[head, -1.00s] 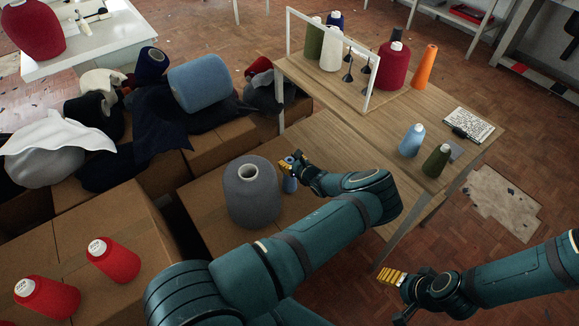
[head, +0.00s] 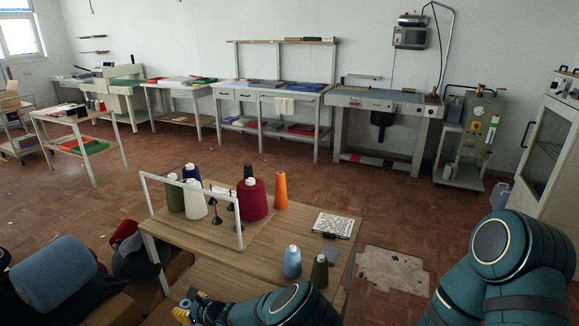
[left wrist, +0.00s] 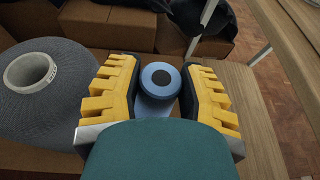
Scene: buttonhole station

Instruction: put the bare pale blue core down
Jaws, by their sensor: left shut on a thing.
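The bare pale blue core (left wrist: 160,88) is between the yellow fingers of my left gripper (left wrist: 158,92) in the left wrist view, its round end with a dark hole facing the camera. My left gripper (head: 186,308) is shut on it and shows at the bottom edge of the head view. A small blue bit of the core (head: 194,294) shows there. I cannot tell whether the core touches the surface below. My right gripper is out of view; only my right arm shows at the right.
A large grey cone (left wrist: 38,95) stands just left of the gripper. The wooden table (head: 325,222) holds a white frame (head: 192,184), several thread cones, a pale blue cone (head: 292,262) and a dark green cone (head: 319,272). A big blue spool (head: 55,274) lies at left.

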